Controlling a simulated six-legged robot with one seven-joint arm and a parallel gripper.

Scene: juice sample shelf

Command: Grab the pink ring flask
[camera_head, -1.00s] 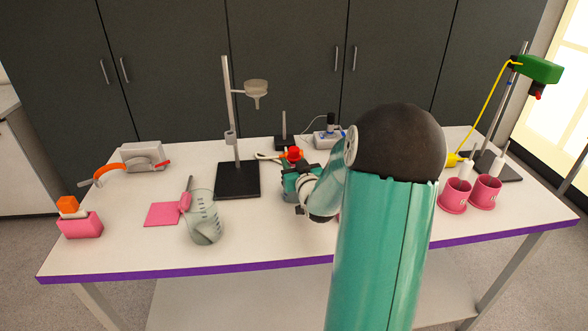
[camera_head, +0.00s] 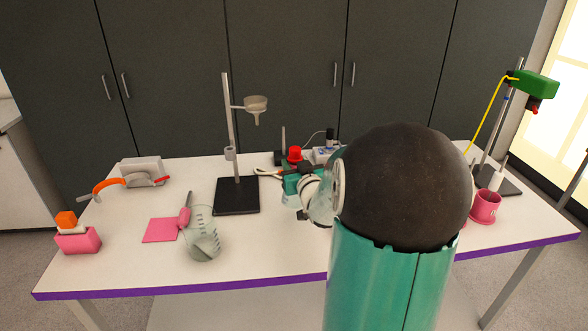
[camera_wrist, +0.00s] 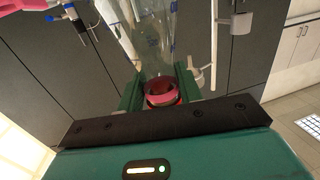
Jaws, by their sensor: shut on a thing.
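A clear glass flask with a pink-red ring (camera_wrist: 162,93) sits between the two green fingers of my gripper (camera_wrist: 160,88) in the wrist view. Its glass body stretches away toward the top of that view. In the head view my gripper (camera_head: 291,184) is at the middle of the table, to the right of the black stand base. A red part (camera_head: 295,154) shows just above the jaws, and pale glass shows below them. My arm hides part of the flask, and I cannot tell its height above the table.
A ring stand (camera_head: 237,196) with a funnel (camera_head: 256,106) stands left of my gripper. A glass beaker (camera_head: 202,243) is at front left. A pink cup (camera_head: 485,207) and a stand with a green head (camera_head: 533,86) are at right. The front centre is clear.

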